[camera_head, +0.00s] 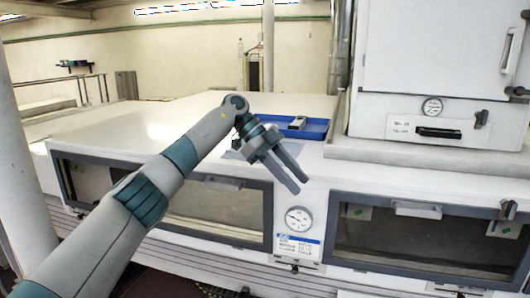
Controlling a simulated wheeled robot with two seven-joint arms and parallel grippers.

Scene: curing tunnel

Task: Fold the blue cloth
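A flat grey-blue patch, which looks like the blue cloth (232,155), lies on the white top near its front edge. My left gripper and wrist cover much of it, so its full outline and any folds are hidden. My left gripper (298,185) is in front of and above the patch, its fingers pointing down to the right past the front edge. The two fingers are apart with nothing seen between them. My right gripper is not in view.
A blue tray (318,132) holding a small pale object (298,122) stands just behind my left gripper. The white top (150,120) is clear at the left. A gauge (298,219) sits on the front face.

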